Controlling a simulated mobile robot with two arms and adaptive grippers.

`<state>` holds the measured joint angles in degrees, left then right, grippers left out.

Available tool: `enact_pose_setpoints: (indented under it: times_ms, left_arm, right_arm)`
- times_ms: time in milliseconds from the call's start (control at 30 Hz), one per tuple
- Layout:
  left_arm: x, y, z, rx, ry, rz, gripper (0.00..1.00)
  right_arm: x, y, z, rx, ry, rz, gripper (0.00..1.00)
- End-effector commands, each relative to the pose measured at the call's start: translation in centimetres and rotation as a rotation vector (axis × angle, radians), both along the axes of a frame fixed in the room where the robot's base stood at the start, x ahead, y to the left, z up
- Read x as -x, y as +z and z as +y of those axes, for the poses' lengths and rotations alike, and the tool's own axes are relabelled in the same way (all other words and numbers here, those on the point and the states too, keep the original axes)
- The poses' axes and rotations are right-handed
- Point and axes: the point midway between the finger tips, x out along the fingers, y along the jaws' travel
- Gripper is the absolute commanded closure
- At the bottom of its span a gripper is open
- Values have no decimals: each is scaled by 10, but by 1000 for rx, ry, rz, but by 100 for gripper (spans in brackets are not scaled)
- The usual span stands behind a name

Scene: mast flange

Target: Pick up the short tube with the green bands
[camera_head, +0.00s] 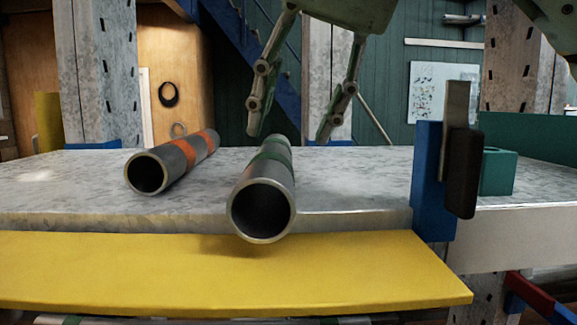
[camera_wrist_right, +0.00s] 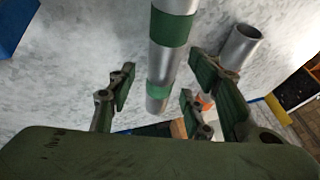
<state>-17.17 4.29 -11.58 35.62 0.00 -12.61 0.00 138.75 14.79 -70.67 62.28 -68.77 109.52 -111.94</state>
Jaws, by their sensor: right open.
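The short tube with green bands (camera_head: 263,188) lies on the grey metal table (camera_head: 355,180), its open end toward me and reaching over the front edge. In the right wrist view the green-banded tube (camera_wrist_right: 168,60) runs up the middle of the picture, between the spread fingers. My right gripper (camera_head: 290,137) is open and empty above the tube's far part, a finger on each side. The right gripper also shows in the wrist view (camera_wrist_right: 165,90). I cannot tell whether a finger touches the tube. My left gripper is not in view.
A tube with orange bands (camera_head: 178,161) lies to the left on the table; its open end shows in the wrist view (camera_wrist_right: 240,46). A yellow board (camera_head: 230,275) runs along the front. A blue clamp-like part (camera_head: 431,170) and a green block (camera_head: 497,171) stand at the right.

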Motion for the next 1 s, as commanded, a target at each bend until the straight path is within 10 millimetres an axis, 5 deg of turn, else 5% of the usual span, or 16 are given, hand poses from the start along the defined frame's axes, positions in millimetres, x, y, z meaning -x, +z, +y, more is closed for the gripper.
enact_pose_setpoints:
  times_ms: [367, 700, 1000]
  left_arm:
    - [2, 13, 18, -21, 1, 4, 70]
    - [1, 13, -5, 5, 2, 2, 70]
    - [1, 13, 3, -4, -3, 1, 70]
  right_arm:
    - [-20, -41, 15, 1, -4, 3, 53]
    - [-25, -52, 19, -1, -5, 3, 53]
    - [-25, -52, 19, -1, -5, 3, 78]
